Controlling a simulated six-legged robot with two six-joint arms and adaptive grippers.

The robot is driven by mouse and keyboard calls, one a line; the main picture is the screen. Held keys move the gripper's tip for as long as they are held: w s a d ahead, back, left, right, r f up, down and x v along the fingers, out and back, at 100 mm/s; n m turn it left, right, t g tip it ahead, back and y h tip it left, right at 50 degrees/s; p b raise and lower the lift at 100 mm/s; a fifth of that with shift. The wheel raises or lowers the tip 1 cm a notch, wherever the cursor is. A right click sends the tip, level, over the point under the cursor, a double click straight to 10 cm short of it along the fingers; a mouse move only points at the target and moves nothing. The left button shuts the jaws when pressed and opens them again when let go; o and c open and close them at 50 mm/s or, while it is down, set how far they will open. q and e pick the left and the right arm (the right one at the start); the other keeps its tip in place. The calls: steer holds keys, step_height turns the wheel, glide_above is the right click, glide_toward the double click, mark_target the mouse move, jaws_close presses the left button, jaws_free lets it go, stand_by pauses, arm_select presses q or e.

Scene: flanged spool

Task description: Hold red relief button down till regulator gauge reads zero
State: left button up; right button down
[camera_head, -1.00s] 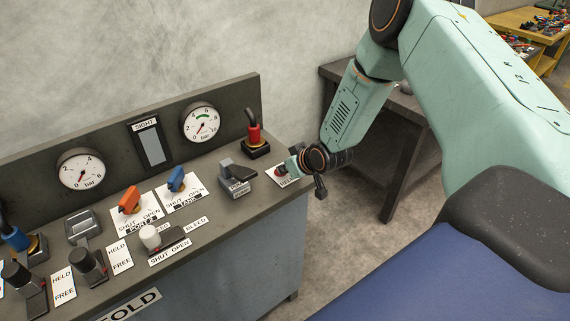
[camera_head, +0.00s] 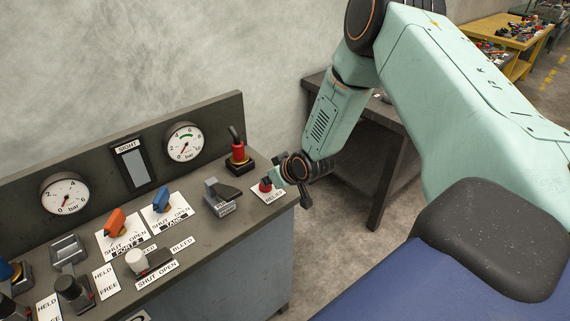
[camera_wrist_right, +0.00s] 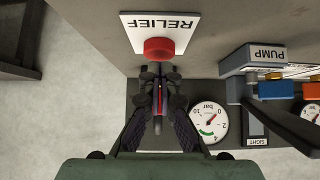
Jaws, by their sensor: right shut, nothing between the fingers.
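The red relief button (camera_head: 265,185) sits on its white RELIEF plate (camera_head: 268,195) at the bench's right end. It also shows in the right wrist view (camera_wrist_right: 158,48), standing proud of the plate. My right gripper (camera_head: 276,178) is shut and empty, its tips right at the button; whether they touch it I cannot tell. The right gauge (camera_head: 183,142), with a green band, has its needle pointing to the lower left, near the low end. The left gauge (camera_head: 65,193) is marked to 6 bar; its needle is too small to read surely. My left gripper is out of view.
Orange (camera_head: 115,222) and blue (camera_head: 161,199) valve handles and a white-knobbed lever (camera_head: 137,262) stand further left.

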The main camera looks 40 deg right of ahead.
steer(key=w+r+p+v, duration=0.1)
steer(key=p+v, duration=0.2)
steer(key=v, duration=0.8)
steer(key=shift+s+r, duration=0.15)
steer(key=shift+s, duration=0.1)
steer(key=shift+w+a, duration=0.1)
steer(key=s+a+f+g+b, duration=0.3)
steer(key=s+a+f+b, duration=0.1)
steer(key=s+f, duration=0.6)
steer(key=s+a+f+m+g+b, duration=0.1)
steer(key=s+a+f+g+b, duration=0.2)
steer(key=s+f+b, duration=0.4)
steer(key=s+a+f+g+b, duration=0.3)
steer(key=s+a+f+b, duration=0.2)
steer(key=s+f, duration=0.9)
steer(key=shift+s+a+f+h+b, duration=0.2)
steer(key=shift+s+a+h+b, duration=0.35)
steer(key=shift+s, duration=0.55)
